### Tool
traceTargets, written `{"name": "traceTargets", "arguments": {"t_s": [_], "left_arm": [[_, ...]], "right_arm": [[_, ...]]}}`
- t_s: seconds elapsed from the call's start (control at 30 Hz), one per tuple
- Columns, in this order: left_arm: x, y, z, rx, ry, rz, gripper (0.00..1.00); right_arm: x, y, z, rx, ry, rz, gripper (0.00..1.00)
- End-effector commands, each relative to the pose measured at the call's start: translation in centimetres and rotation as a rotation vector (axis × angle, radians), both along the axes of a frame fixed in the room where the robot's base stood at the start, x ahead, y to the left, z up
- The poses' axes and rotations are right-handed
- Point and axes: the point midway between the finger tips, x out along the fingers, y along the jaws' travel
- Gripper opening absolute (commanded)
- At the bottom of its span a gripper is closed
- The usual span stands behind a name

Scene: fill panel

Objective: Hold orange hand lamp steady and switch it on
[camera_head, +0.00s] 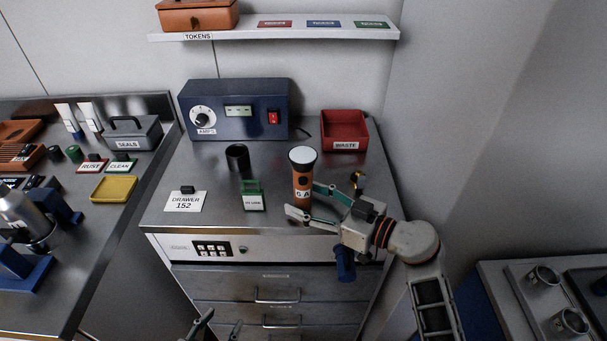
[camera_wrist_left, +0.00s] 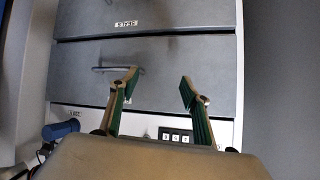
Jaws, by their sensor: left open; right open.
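The orange hand lamp (camera_head: 302,180) stands upright on the steel cabinet top (camera_head: 215,222), its wide black-rimmed pale head up and a label on its body. My right gripper (camera_head: 304,200) reaches in from the right. Its open fingers lie on either side of the lamp's lower body; I cannot tell whether they touch it. I cannot make out the lamp's switch. My left gripper (camera_head: 218,327) shows only its fingertips at the bottom edge, low in front of the drawers. In the left wrist view it (camera_wrist_left: 158,82) is open and empty before the drawer fronts.
A green-framed card stand (camera_head: 252,197), a dark cup (camera_head: 237,158) and a DRAWER 152 sign (camera_head: 186,201) stand left of the lamp. A blue AMPS box (camera_head: 240,123) and a red WASTE bin (camera_head: 344,128) are behind. A drawer handle (camera_head: 277,297) sticks out below.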

Motion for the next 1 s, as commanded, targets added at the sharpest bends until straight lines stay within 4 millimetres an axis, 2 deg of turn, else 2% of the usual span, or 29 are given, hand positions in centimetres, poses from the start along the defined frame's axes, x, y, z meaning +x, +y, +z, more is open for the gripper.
{"name": "traceTargets", "arguments": {"t_s": [0.23, 0.37, 0.4, 0.5, 0.6, 0.7, 1.0], "left_arm": [[-0.17, 0.05, -0.39, 0.002, 0.007, 0.000, 0.47], [-0.28, 0.08, -0.64, 0.003, 0.012, 0.001, 0.47], [-0.30, 0.08, -0.67, 0.003, 0.012, 0.001, 0.47], [-0.29, 0.09, -0.66, 0.004, 0.011, 0.000, 0.47], [-0.27, 0.08, -0.63, 0.004, 0.011, 0.000, 0.21], [-0.23, 0.08, -0.55, 0.003, 0.010, 0.000, 0.00], [-0.05, 0.04, -0.21, 0.001, 0.004, 0.000, 0.00]], "right_arm": [[0.02, 0.04, -0.07, 0.000, 0.000, 0.000, 0.53], [0.02, 0.03, -0.07, 0.000, 0.000, 0.000, 0.19], [0.01, 0.02, -0.07, 0.000, 0.000, 0.000, 0.16], [0.01, 0.02, -0.06, 0.000, 0.000, 0.000, 0.16], [0.01, 0.01, -0.06, 0.000, 0.000, 0.000, 0.16], [0.01, 0.01, -0.06, 0.000, 0.000, 0.000, 0.16], [0.01, 0.00, -0.04, 0.000, 0.000, 0.000, 0.16]]}}
